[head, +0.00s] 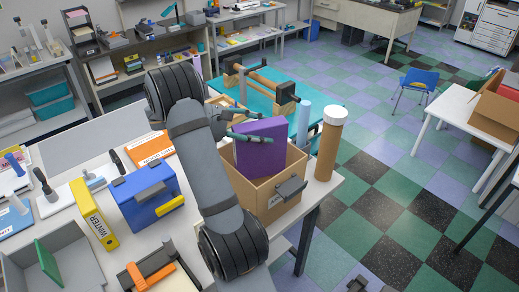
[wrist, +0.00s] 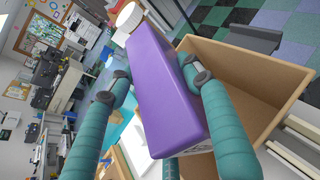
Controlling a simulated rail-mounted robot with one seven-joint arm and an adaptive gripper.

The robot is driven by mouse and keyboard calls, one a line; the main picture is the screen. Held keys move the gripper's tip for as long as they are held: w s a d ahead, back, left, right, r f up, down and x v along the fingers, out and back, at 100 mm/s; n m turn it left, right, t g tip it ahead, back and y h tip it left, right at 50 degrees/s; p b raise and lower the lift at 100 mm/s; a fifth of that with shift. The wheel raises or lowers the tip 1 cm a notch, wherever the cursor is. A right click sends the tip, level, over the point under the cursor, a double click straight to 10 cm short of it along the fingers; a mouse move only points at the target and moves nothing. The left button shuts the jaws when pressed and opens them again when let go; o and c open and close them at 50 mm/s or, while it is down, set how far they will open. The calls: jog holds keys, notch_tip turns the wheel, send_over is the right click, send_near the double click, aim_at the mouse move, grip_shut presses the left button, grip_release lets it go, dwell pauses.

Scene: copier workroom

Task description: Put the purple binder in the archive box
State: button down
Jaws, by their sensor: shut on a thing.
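The purple binder (head: 262,150) stands upright over the opening of the brown archive box (head: 262,202) in the head view. Its lower end is within the outline of the box opening; I cannot tell if it touches the bottom. My gripper (head: 258,138) is shut on the binder, with a teal finger across its face. In the wrist view the binder (wrist: 165,95) sits between the teal fingers of my gripper (wrist: 158,75). The open box (wrist: 245,65) shows to its right, its inside largely bare.
A brown tube with a white cap (head: 331,140) stands right beside the box. A blue case (head: 145,195) and a yellow binder (head: 94,214) are to the left on the table. A teal mat (head: 290,85) with a wooden roller lies behind.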

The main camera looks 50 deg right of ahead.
aim_at(259, 151)
notch_tip(259, 151, down, 7)
jog(key=shift+d+r, duration=0.1)
jog(key=shift+r, duration=0.1)
dwell(0.4)
jog(key=shift+f, duration=0.55)
jog(key=c, duration=0.9)
grip_release()
jog(key=shift+o, duration=0.5)
